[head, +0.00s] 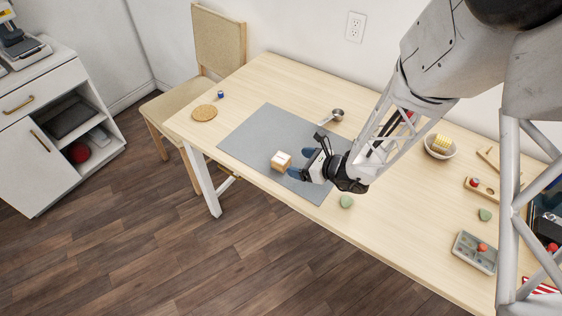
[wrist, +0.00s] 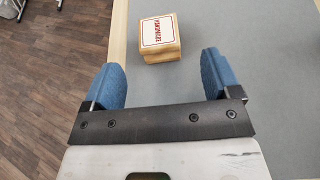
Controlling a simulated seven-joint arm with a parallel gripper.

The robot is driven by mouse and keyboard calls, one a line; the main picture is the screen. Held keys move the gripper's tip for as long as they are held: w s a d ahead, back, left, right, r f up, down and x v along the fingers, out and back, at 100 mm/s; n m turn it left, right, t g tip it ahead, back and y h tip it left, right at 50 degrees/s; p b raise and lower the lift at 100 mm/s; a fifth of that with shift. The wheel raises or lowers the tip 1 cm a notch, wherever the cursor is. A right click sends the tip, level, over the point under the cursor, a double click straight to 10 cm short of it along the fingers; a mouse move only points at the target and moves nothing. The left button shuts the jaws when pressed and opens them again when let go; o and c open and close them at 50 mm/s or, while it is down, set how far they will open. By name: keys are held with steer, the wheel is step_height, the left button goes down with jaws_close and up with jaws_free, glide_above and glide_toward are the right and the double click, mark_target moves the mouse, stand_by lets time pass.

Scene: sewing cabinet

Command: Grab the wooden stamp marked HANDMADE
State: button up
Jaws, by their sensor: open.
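The wooden stamp (head: 281,161) is a small light-wood block on the grey mat (head: 250,143), close to the mat's front edge. In the wrist view the stamp (wrist: 160,38) shows a white top with a red border and the red word HANDMADE. My gripper (head: 303,164) is just right of the stamp in the head view. In the wrist view my gripper (wrist: 163,78) has its two blue fingers spread apart with nothing between them. The stamp lies ahead of the fingertips, roughly centred between them. I cannot tell whether anything touches it.
The wooden table (head: 378,215) has its front edge close to the stamp. A green piece (head: 346,201) lies near that edge, and a metal scoop (head: 333,116) lies behind my gripper. A cork coaster (head: 204,113) is at the left. The mat's left part is clear.

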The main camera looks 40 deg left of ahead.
mark_target(284, 160)
steer(key=shift+a, duration=0.1)
steer(key=shift+x, duration=1.2)
steer(key=shift+x, duration=2.6)
steer(key=shift+r, duration=0.1)
steer(key=shift+c, duration=0.3)
steer(key=c, duration=1)
